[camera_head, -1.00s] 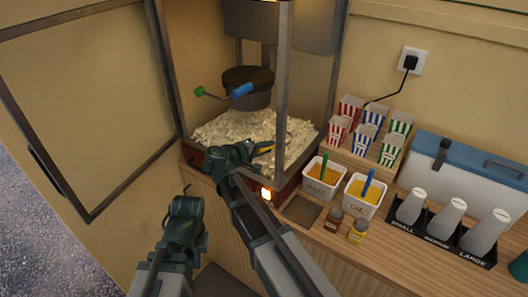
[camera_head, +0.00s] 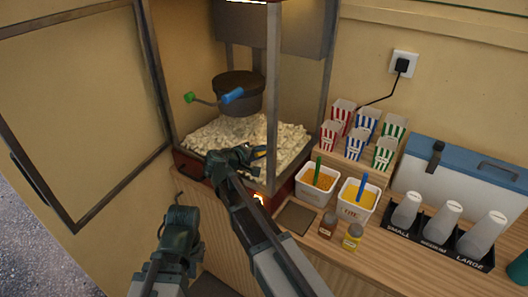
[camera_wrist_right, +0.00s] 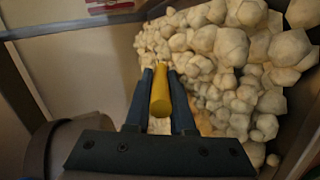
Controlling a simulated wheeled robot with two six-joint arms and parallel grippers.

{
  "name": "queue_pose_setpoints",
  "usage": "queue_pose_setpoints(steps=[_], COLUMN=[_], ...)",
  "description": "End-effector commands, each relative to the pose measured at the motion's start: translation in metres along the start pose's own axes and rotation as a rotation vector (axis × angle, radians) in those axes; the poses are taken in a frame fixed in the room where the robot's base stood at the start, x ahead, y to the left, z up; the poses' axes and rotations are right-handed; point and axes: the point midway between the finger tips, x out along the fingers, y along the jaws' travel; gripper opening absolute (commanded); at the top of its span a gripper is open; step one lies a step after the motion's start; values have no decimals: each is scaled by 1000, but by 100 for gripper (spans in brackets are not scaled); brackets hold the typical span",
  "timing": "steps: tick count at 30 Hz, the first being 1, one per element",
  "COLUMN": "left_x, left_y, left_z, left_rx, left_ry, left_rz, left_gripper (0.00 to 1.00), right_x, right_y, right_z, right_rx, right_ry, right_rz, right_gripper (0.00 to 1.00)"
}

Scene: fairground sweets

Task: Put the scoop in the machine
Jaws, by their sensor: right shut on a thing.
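The popcorn machine has an open front, a dark kettle (camera_head: 238,94) and a heap of popcorn (camera_head: 290,146) on its floor. My right gripper (camera_head: 240,158) is at its front opening, over the near edge of the popcorn. In the right wrist view the right gripper (camera_wrist_right: 160,80) is shut on the yellow handle of the scoop (camera_wrist_right: 160,96), with popcorn beside and beyond it. The rest of the scoop is hidden. My left gripper (camera_head: 181,220) is lower, in front of the machine and apart from it; its fingers are not clear.
The machine's framed door (camera_head: 72,222) stands open at the left. Two sauce tubs, one orange (camera_head: 317,182) and one yellow (camera_head: 357,198), stand right of the machine.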

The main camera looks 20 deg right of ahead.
Motion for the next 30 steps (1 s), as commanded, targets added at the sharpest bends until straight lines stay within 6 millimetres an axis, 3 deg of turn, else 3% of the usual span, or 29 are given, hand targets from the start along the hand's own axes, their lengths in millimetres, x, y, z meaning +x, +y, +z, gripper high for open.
queue_pose_setpoints(steps=[12,13,18,30], left_x=[3,3,3,2], left_y=[0,0,0,0], left_z=[0,0,0,0], left_rx=[0,0,0,0], left_ry=[0,0,0,0], left_rz=[0,0,0,0], left_gripper=[0,0,0,0], right_x=[1,1,1,0], right_y=[-3,-3,-3,-2], right_z=[0,0,0,1], right_rx=[0,0,0,0], right_ry=[0,0,0,0], right_rz=[1,1,0,0], right_gripper=[0,27,57,57])
